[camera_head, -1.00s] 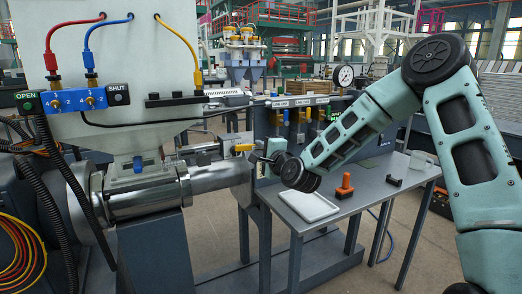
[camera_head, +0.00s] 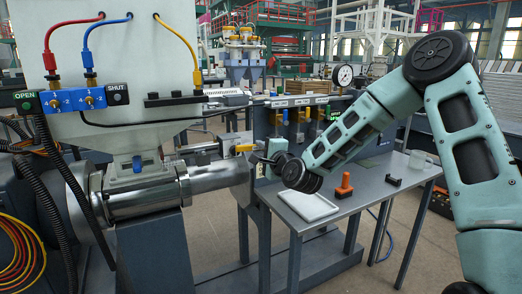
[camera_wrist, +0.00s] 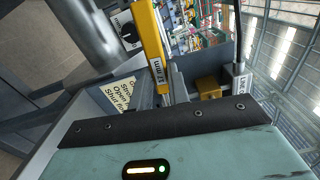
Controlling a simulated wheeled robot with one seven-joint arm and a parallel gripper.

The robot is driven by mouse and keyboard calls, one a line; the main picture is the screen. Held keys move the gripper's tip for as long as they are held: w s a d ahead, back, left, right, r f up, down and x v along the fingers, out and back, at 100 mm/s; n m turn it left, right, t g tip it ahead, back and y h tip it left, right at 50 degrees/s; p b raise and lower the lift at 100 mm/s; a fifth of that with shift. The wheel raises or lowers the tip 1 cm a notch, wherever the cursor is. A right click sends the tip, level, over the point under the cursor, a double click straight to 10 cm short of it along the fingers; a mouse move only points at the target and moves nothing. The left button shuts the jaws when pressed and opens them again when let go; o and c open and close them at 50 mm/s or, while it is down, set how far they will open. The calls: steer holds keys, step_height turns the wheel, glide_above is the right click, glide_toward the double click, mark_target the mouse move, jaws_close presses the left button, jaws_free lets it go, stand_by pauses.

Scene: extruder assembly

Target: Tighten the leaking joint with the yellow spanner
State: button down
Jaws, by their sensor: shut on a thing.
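My gripper (camera_wrist: 165,92) is shut on the yellow spanner (camera_wrist: 148,40), which runs up and away from the fingers and carries a size label. In the head view my gripper (camera_head: 266,158) is beside the right end of the metal barrel. A small yellow piece (camera_head: 243,148) shows just left of it; I cannot tell whether it is the spanner. Red, blue and yellow hoses end in fittings on the machine: the red hose fitting (camera_head: 53,82), the blue hose fitting (camera_head: 90,82) and the yellow hose fitting (camera_head: 196,78). No leak is clear to see.
The shiny barrel (camera_head: 145,198) lies left of my gripper. A bench (camera_head: 345,215) to the right holds a white tray (camera_head: 309,206), an orange-handled tool (camera_head: 344,186) and a black bracket (camera_head: 393,180). A tool panel (camera_head: 270,122) with hanging tools stands behind.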

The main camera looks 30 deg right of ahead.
steer(key=shift+s, duration=0.65)
stand_by(0.4)
steer(key=s, duration=0.5)
steer(key=shift+d, duration=0.15)
stand_by(0.4)
